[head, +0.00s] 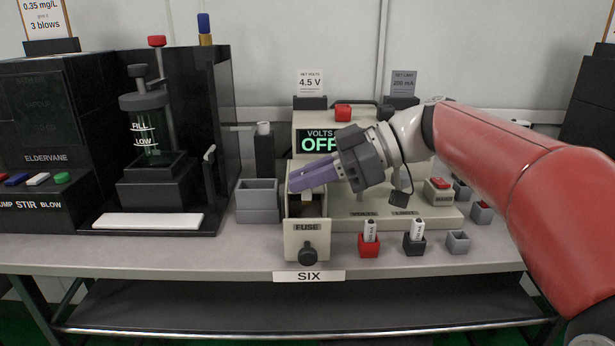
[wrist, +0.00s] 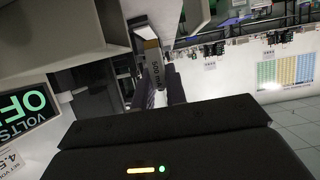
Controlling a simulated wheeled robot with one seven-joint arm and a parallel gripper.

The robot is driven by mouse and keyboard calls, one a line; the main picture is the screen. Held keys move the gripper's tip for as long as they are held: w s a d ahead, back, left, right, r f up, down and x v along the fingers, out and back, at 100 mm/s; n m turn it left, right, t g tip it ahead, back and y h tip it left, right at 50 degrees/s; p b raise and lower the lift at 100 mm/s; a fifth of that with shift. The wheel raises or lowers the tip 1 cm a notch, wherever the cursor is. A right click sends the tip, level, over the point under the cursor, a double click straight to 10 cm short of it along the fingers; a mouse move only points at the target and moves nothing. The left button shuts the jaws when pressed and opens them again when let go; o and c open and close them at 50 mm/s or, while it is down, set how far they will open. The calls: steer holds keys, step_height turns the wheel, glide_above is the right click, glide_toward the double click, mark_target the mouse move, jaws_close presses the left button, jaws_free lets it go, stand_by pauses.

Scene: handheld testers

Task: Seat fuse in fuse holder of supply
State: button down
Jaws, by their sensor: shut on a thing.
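The supply (head: 303,118) is a beige box at the centre of the bench, with its VOLTS display reading OFF (head: 318,141). Its fuse holder (head: 307,228) is a beige drawer marked FUSE with a black knob, standing pulled out at the front. My gripper (head: 294,183) has purple fingers and sits just above the open drawer, pointing left and slightly down. In the wrist view its fingers are shut on a fuse (wrist: 152,68) with a label that seems to read 500 mA.
A red holder (head: 369,245) and a black holder (head: 414,245) each hold a white-labelled fuse right of the drawer. An empty grey holder (head: 458,242) stands beside them. A grey bin (head: 257,206) is close left of the drawer. A black tester (head: 222,110) stands further left.

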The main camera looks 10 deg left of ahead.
mark_target(308, 203)
steer(key=shift+f+b, duration=1.7)
steer(key=shift+f, duration=0.3)
steer(key=shift+b, duration=0.8)
stand_by(0.4)
steer(key=shift+f+b, duration=1.2)
steer(key=shift+b, duration=0.05)
steer(key=c, duration=1.3)
jaws_free()
steer(key=shift+r, duration=0.1)
steer(key=shift+c, duration=0.2)
step_height(308, 203, up, 20)
steer(key=p, duration=0.6)
